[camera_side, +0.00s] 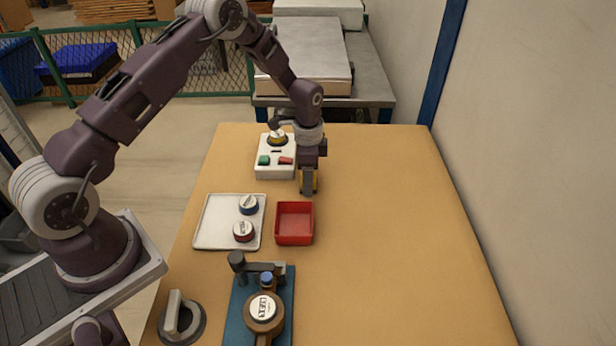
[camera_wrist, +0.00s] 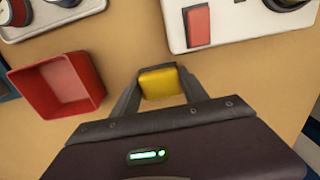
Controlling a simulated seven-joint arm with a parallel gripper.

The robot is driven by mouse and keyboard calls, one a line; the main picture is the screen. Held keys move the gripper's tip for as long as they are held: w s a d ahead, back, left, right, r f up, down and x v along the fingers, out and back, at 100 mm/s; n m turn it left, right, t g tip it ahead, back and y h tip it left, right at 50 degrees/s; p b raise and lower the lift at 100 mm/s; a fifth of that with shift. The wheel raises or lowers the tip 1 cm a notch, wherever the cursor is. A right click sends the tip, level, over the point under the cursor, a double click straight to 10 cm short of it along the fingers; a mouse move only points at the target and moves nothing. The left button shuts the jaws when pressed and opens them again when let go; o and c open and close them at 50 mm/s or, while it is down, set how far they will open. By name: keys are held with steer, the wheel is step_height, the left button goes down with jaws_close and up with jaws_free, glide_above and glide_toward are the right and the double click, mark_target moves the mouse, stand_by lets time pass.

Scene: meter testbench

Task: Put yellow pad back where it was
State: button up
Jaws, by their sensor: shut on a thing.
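The yellow pad (camera_wrist: 158,83) shows in the wrist view between the two fingers of my gripper (camera_wrist: 156,88). My gripper is shut on the pad. In the side view my gripper (camera_side: 309,184) points down over the table, just right of the white button box and behind the red tray; the pad is mostly hidden there by the fingers. I cannot tell whether the pad touches the table.
The red tray (camera_side: 294,224) is empty. The white button box (camera_side: 275,172) has green and red buttons and a yellow-black knob unit. A white tray (camera_side: 209,222) holds two round meters. A blue fixture (camera_side: 246,300) holds another meter. The table's right side (camera_side: 400,230) is clear.

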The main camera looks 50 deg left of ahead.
steer(key=o, duration=1.3)
steer(key=s+d+r+n+t, duration=0.1)
steer(key=s+r, duration=0.1)
steer(key=r, duration=0.9)
steer(key=s+d+r+n, duration=0.1)
steer(key=s+r, duration=0.1)
steer(key=r, duration=0.9)
steer(key=s+d+r+n+t, duration=0.2)
steer(key=s+r, duration=0.7)
steer(key=s, duration=0.1)
steer(key=s+n+t, duration=0.1)
steer(key=s, duration=0.5)
steer(key=s+d+r+n, duration=0.1)
steer(key=s+n, duration=0.1)
steer(key=s, duration=0.3)
steer(key=s+d+n+t, duration=0.1)
steer(key=s+n, duration=0.1)
steer(key=s, duration=0.4)
steer(key=shift+s+d+r+t, duration=0.1)
steer(key=shift+s+r+t, duration=0.2)
steer(key=shift+r, duration=0.05)
